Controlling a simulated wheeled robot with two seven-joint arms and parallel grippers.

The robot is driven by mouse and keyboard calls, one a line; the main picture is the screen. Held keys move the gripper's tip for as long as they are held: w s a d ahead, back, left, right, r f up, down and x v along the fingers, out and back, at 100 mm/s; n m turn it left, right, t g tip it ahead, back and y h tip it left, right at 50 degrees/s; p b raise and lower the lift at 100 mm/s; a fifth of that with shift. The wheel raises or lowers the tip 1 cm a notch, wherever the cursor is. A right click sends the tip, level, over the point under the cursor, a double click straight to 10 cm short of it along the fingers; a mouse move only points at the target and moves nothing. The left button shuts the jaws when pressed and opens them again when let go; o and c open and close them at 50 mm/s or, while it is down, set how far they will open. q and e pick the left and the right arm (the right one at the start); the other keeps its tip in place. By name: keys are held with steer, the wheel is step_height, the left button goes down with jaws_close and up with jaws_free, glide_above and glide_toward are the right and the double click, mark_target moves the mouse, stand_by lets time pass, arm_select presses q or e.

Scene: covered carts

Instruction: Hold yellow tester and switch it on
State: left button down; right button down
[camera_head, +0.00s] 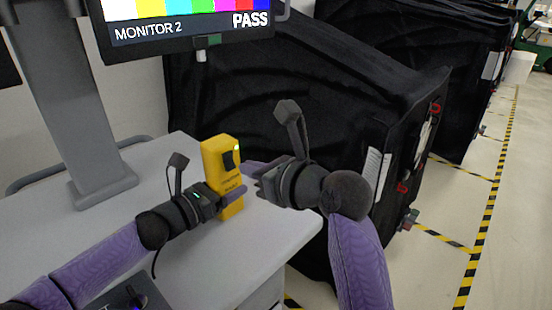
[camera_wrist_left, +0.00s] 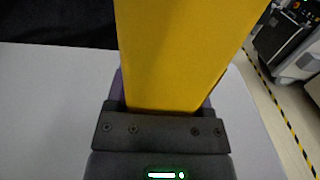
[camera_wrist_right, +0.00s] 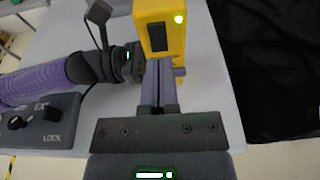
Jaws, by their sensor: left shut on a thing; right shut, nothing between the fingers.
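The yellow tester (camera_head: 232,180) stands upright over the grey table, held by my left gripper (camera_head: 234,194). It has a black rocker switch and a lit green light near its top. In the left wrist view the tester (camera_wrist_left: 180,50) fills the space between the fingers. My right gripper (camera_head: 254,172) is shut and empty, its fingertips close to the switch side of the tester. In the right wrist view its shut fingers (camera_wrist_right: 158,75) point at the tester (camera_wrist_right: 178,50) just below the dark switch; I cannot tell whether they touch it.
The grey table (camera_head: 285,228) is mostly bare around the tester. A monitor (camera_head: 190,25) reading PASS stands behind it on a thick post. A control box (camera_wrist_right: 40,122) with knobs sits on the near left part. Black covered carts (camera_head: 290,80) stand behind and to the right.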

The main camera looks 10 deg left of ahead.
steer(key=s+d+r, duration=0.5)
steer(key=d, duration=0.2)
steer(key=shift+s+r, duration=0.15)
steer(key=shift+r, duration=0.2)
